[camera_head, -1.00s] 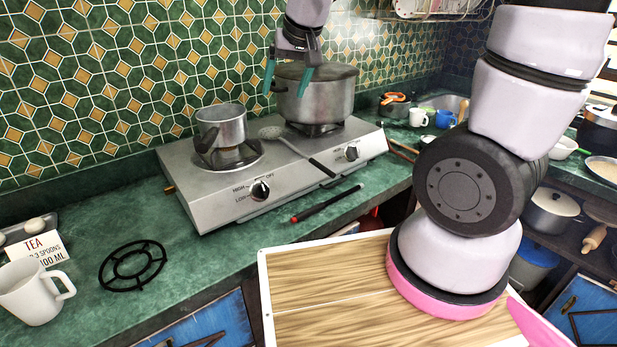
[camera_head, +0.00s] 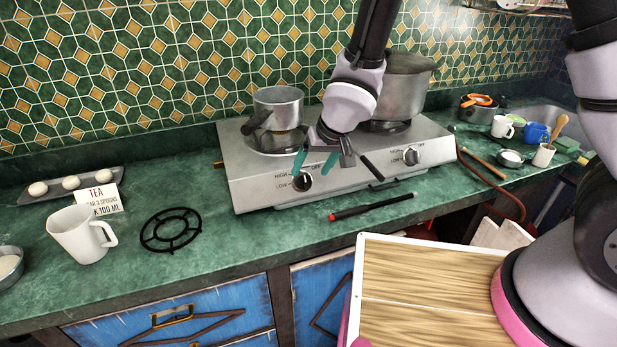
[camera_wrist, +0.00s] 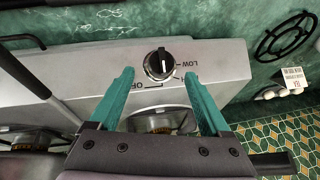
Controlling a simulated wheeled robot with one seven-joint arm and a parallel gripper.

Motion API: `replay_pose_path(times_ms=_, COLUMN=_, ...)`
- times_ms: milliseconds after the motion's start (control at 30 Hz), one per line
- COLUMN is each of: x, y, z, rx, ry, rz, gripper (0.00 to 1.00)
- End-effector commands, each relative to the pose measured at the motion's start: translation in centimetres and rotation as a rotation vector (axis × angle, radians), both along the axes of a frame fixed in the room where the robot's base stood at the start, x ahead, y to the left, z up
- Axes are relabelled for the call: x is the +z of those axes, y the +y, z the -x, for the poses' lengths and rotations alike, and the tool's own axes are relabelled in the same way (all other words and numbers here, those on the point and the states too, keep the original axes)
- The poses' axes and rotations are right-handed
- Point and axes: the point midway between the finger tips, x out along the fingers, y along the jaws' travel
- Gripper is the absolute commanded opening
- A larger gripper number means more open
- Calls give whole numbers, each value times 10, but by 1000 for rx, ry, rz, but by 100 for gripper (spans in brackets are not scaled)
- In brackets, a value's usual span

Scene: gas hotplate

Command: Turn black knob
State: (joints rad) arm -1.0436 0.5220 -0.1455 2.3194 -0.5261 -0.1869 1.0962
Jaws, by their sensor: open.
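The black knob (camera_head: 302,181) is on the front panel of the silver gas hotplate (camera_head: 262,195), at the left, beside the HIGH and LOW marks. In the wrist view the same knob (camera_wrist: 159,65) lies just beyond and between the teal fingertips, with its printed marks around it. My gripper (camera_head: 315,163) is open and empty in front of the hotplate, close to this knob. In the wrist view my gripper (camera_wrist: 160,72) has one finger on each side of the knob, apart from it. A second black knob (camera_head: 411,156) is at the panel's right.
A small saucepan (camera_head: 279,106) stands on the left burner and a large pot (camera_head: 405,88) on the right one. A black stick with a red end (camera_head: 372,207) lies on the counter before the hotplate. A burner grate (camera_head: 171,230) and white jug (camera_head: 80,236) are at the left.

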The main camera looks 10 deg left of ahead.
Motion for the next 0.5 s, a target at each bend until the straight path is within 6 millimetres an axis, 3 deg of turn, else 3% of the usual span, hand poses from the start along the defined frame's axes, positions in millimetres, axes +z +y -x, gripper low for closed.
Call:
replay_pose_path(times_ms=200, x=-30, y=11, z=-7, rx=1, ry=0, rz=2, gripper=81)
replay_pose_path(times_ms=500, x=-42, y=16, z=-11, rx=0, ry=-1, rz=0, gripper=81)
